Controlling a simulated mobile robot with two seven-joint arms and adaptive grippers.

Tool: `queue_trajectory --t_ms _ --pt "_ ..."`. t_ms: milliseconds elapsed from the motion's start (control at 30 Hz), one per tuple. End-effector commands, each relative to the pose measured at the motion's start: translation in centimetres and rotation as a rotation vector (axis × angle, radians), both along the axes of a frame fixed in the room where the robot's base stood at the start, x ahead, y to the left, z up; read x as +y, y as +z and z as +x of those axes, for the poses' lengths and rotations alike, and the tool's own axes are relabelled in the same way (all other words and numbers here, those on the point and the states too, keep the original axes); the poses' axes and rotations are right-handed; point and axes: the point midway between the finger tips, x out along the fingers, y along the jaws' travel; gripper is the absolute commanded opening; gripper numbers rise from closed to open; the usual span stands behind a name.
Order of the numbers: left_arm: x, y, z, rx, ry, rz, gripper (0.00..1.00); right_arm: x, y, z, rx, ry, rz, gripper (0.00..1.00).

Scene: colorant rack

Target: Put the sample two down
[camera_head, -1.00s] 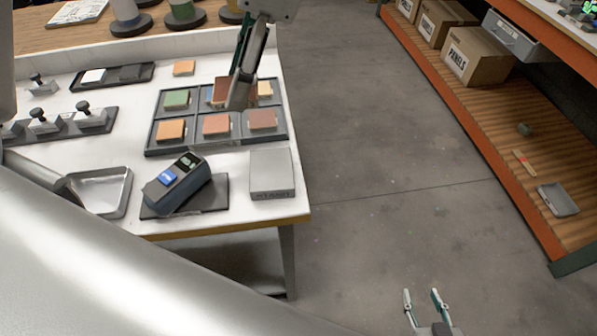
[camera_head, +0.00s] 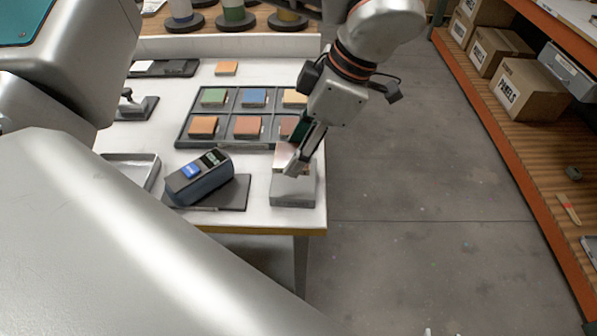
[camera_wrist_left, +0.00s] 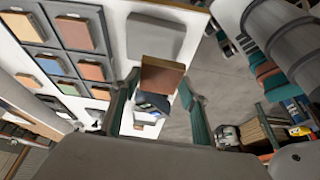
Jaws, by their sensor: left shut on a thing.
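A dark compartment tray (camera_head: 226,114) holds several coloured samples behind. Of my right gripper only a tiny tip (camera_head: 428,331) shows at the bottom edge.
A dark blue handheld meter (camera_head: 205,182) lies on a dark pad left of the block. A metal tray (camera_head: 155,170) is further left. An orange sample (camera_head: 227,68) lies behind the compartment tray. Shelving with boxes (camera_head: 520,88) stands right, across clear floor.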

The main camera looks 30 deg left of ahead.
Motion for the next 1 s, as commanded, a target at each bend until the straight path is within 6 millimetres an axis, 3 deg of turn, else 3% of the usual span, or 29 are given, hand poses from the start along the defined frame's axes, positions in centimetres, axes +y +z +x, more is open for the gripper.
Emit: queue_trajectory --t_ms 100,333,600,967,1000 --pt "0.0 -1.7 0.0 0.001 -0.001 -0.001 0.26 0.0 -0.1 0.0 0.000 0.000 0.000 0.40" --pt "0.0 -3.1 0.0 0.000 0.000 0.000 0.26 0.0 -0.1 0.0 0.000 0.000 0.000 0.40" --pt "0.0 -6.6 -0.1 0.002 0.000 0.000 0.26 -0.1 -0.2 0.0 0.000 0.001 -0.001 0.40" --pt "0.0 -7.0 0.0 0.000 0.000 0.000 0.26 -0.1 -0.4 -0.1 0.001 0.001 -0.002 0.40" --pt "0.0 -7.0 0.0 0.000 0.000 0.000 0.46 -0.1 -0.4 -0.1 0.001 0.001 -0.002 0.40"
